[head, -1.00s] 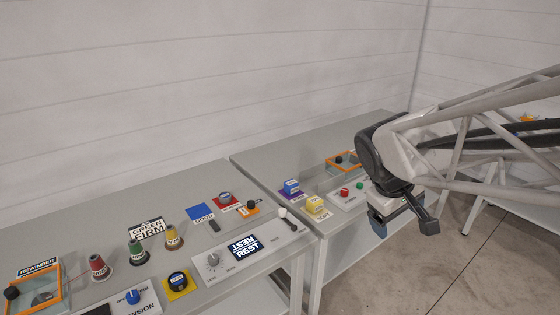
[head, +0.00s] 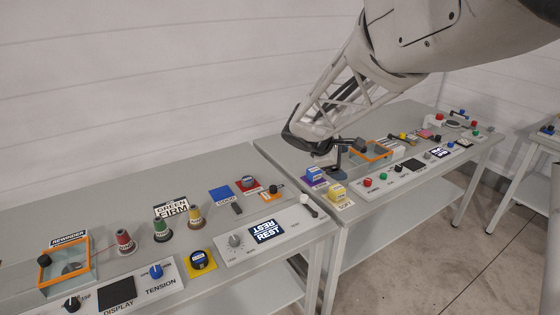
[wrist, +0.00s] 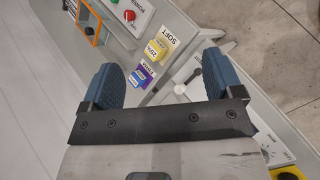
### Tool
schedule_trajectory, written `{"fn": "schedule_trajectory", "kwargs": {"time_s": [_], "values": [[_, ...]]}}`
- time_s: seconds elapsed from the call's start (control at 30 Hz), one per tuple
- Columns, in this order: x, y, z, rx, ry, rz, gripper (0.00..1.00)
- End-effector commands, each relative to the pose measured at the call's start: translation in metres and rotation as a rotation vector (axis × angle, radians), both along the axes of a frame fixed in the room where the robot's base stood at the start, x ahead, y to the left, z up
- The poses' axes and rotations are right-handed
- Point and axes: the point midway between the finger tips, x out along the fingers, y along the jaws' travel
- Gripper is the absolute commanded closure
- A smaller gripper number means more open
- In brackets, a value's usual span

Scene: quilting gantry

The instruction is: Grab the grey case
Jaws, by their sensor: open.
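I cannot pick out the grey case with certainty. A small dark grey block (head: 237,208) lies beside the blue pad on the near table in the head view. Another dark box (head: 414,165) lies on the far table's panel; it is too small to identify. My gripper (head: 328,166) hangs over the left end of the far table, behind the blue and yellow blocks. In the wrist view, my gripper (wrist: 162,68) shows two blue fingers spread wide with nothing between them. The yellow block (wrist: 154,50) and the blue block (wrist: 139,77) show below and beyond the fingers.
An orange-rimmed glass box (head: 375,157) stands close to the right of my gripper. A white-knobbed lever (head: 304,199) stands at the near table's right end. Coloured spools (head: 161,229) and a rewinder box (head: 68,262) stand further left. The near table's back strip is clear.

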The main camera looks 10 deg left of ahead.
Motion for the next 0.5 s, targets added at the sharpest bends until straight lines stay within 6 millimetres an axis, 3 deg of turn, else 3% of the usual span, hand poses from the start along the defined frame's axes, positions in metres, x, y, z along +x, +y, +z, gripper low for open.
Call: {"fn": "schedule_trajectory", "kwargs": {"time_s": [0.2, 0.5], "values": [[0.041, 0.059, -0.031, -0.128, 0.024, 0.173, 0.14], [0.085, 0.147, -0.077, -0.308, 0.044, 0.41, 0.14]]}}
